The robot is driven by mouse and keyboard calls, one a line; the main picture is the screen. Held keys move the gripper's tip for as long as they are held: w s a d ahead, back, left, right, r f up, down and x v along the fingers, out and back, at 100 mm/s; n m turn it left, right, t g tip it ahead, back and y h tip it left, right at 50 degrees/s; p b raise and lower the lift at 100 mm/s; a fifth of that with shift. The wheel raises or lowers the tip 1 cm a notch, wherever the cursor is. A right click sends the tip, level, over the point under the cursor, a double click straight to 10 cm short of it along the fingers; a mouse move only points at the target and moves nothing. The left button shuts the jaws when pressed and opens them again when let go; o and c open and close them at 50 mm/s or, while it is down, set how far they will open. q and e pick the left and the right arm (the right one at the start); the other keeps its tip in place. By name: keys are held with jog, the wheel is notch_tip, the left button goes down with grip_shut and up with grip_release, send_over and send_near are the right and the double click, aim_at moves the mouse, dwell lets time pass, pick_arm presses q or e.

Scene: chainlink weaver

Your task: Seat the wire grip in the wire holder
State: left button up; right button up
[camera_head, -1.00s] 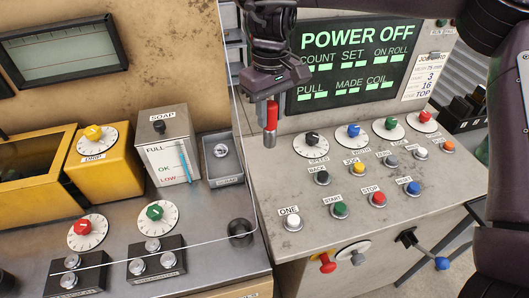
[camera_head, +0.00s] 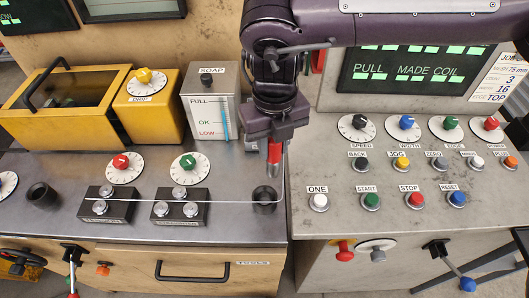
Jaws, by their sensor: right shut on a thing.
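The wire grip (camera_head: 274,153) is a red handle with a metal lower end. My right gripper (camera_head: 275,138) is shut on it and points it downward, nearly upright. The wire holder (camera_head: 265,198) is a dark round cup at the right end of the metal bench. The grip's lower end shows just above and slightly behind the cup's mouth; I cannot tell whether it touches the rim. My left gripper is not in view.
Two roller blocks (camera_head: 180,213) stand left of the cup. A second dark cup (camera_head: 41,195) sits at the far left. The soap box (camera_head: 210,115) is behind to the left. The button console (camera_head: 330,170) rises close on the right.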

notch_tip(320, 180, down, 8)
jog(key=s+a+n+b, duration=0.1)
jog(key=n+b, duration=0.3)
jog(key=b, duration=0.2)
jog(key=shift+s+a+f+n, duration=0.25)
jog(key=shift+s+a+n, duration=0.05)
jog(key=shift+s+a, duration=0.1)
jog(key=shift+f+b, duration=0.4)
jog(key=shift+f, duration=0.6)
dwell(2.0)
jog(key=o, duration=1.1)
jog(key=shift+o, duration=0.2)
jog(key=shift+r, duration=0.1)
